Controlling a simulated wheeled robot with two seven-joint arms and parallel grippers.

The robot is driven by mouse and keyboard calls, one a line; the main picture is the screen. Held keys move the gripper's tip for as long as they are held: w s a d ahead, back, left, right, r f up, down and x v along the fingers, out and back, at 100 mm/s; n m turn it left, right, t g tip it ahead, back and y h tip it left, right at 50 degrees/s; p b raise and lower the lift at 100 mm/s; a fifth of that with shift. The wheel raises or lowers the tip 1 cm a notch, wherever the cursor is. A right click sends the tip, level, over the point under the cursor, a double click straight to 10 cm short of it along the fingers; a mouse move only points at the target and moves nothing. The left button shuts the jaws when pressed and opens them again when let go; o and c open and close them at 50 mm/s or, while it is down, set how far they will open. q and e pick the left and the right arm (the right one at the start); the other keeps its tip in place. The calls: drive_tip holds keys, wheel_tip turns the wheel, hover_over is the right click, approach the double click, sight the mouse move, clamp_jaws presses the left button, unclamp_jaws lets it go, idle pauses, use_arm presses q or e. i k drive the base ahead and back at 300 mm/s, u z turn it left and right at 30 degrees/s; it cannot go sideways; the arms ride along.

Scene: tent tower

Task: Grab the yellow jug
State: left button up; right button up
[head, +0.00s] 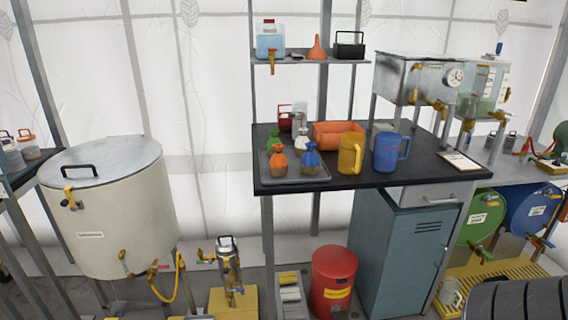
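The yellow jug (348,155) stands upright on the black tabletop (345,180), near its front edge. A blue jug (386,152) stands just to its right, with its handle pointing right. An orange bin (338,131) is behind the yellow jug. Neither of my grippers shows in the head view. Nothing is touching the yellow jug from the front.
A metal tank (408,78) stands at the back right. A large cream vat (110,215) is at left. A blue cabinet (405,255) and red bin (333,280) are below.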

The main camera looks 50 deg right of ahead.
sight(351, 148)
drive_tip(key=u, duration=0.65)
drive_tip(key=i, duration=0.5)
drive_tip(key=z, duration=0.75)
drive_tip(key=i, duration=1.2)
drive_tip(key=z, duration=1.15)
